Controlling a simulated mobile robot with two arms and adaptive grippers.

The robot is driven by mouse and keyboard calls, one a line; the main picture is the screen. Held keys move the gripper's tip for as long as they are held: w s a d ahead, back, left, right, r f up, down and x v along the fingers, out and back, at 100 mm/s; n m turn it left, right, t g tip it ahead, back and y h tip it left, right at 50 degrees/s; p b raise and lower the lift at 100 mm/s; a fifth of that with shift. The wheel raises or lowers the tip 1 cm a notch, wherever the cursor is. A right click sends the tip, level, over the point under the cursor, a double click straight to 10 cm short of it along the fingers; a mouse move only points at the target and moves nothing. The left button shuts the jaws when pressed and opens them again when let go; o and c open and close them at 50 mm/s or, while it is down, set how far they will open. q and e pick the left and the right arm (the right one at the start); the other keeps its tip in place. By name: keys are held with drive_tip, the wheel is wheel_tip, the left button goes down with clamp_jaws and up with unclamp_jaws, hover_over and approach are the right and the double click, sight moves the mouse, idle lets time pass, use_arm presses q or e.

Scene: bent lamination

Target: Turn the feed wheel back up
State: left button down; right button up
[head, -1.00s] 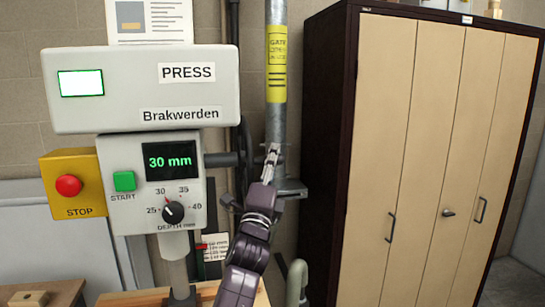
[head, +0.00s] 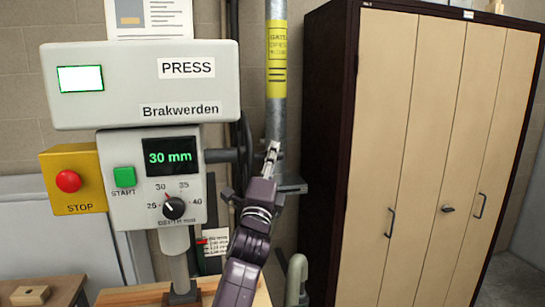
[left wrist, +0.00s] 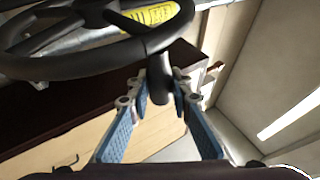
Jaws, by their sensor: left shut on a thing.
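The feed wheel (head: 246,137) is dark and stands nearly edge-on at the right side of the press in the head view, partly hidden by my arm. In the left wrist view, its black rim (left wrist: 95,59) fills the upper left, and its dark handle (left wrist: 160,85) sticks out between my fingers. My left gripper (head: 271,152) is shut on that handle; its blue-padded fingers (left wrist: 164,98) flank it on both sides. The press display (head: 170,157) reads 30 mm. My right gripper is in neither view.
A grey vertical pipe (head: 276,112) with a yellow label stands right behind the wheel. A tall cabinet (head: 400,150) with tan doors is to the right. The yellow stop box (head: 88,193), green start button (head: 124,177) and depth knob (head: 173,208) are on the press's left and front.

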use_arm(q)
drive_tip(key=shift+r, duration=0.15)
drive_tip(key=shift+r, duration=0.2)
drive_tip(key=shift+w+a+r, duration=0.1)
drive_tip(key=shift+w+r, duration=0.2)
drive_tip(key=shift+r, duration=0.45)
drive_tip(key=shift+w+a+r, duration=0.1)
drive_tip(key=shift+w+r, duration=0.15)
drive_tip(key=shift+r, duration=0.45)
drive_tip(key=shift+w+a+r+b, duration=0.25)
drive_tip(key=shift+w+r, duration=0.35)
drive_tip(key=shift+r, duration=0.15)
drive_tip(key=shift+w+a+r+b, duration=0.1)
drive_tip(key=shift+w+r+b, duration=0.15)
drive_tip(key=shift+w+r, duration=0.4)
drive_tip(key=shift+r, duration=0.15)
